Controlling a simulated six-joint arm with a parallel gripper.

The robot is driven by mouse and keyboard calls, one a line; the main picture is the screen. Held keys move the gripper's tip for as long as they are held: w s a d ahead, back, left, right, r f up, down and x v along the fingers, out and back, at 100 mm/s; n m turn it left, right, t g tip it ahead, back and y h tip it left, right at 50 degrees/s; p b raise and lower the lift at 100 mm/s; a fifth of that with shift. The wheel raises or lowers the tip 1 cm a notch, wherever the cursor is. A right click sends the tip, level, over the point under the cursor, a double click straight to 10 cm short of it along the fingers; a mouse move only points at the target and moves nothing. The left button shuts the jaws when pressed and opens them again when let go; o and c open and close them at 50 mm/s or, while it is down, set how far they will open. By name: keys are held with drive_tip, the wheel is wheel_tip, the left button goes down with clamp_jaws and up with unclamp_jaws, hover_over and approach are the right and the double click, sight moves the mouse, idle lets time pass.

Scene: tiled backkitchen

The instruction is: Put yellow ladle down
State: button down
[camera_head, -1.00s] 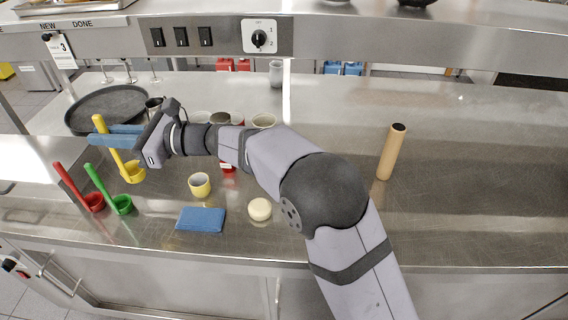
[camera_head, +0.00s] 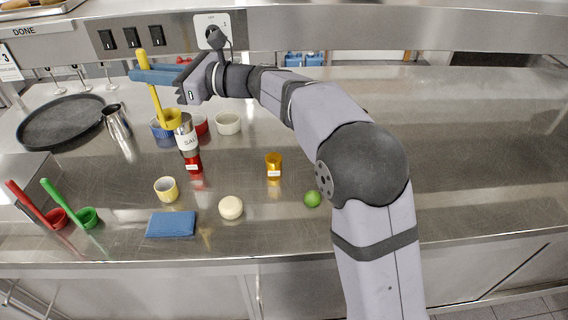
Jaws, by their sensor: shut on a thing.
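The yellow ladle (camera_head: 156,104) hangs upright from my gripper (camera_head: 146,75), whose blue fingers are shut on the upper part of its handle. Its cup (camera_head: 173,117) is low, at the lower right. In the picture the cup appears right above the silver-topped shaker (camera_head: 187,142) and in front of a blue bowl (camera_head: 160,130). I cannot tell whether the cup touches either one. A red ladle (camera_head: 35,208) and a green ladle (camera_head: 65,203) stand at the left front of the counter.
A dark round tray (camera_head: 62,118) and a metal jug (camera_head: 117,122) are at left. White bowl (camera_head: 228,123), yellow cup (camera_head: 167,189), blue cloth (camera_head: 171,224), pale round item (camera_head: 231,208), orange jar (camera_head: 273,165) and lime (camera_head: 312,199) stand on the counter. The counter at right is clear.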

drive_tip(key=w+d+m+t+h+b, duration=0.1)
drive_tip(key=w+d+m+t+h, duration=0.15)
drive_tip(key=d, duration=0.95)
drive_tip(key=w+d+m+t+h, duration=0.1)
drive_tip(key=w+d+m+t, duration=0.15)
drive_tip(key=d, duration=0.95)
drive_tip(key=w+d+m+t+h+b, duration=0.1)
drive_tip(key=d+t, duration=0.2)
drive_tip(key=d, duration=0.9)
wheel_tip(320, 180, down, 21)
drive_tip(key=p, duration=0.2)
drive_tip(key=shift+d, duration=0.15)
drive_tip(key=shift+f, duration=0.15)
drive_tip(key=shift+f, duration=0.15)
drive_tip(key=c, duration=1.8)
unclamp_jaws()
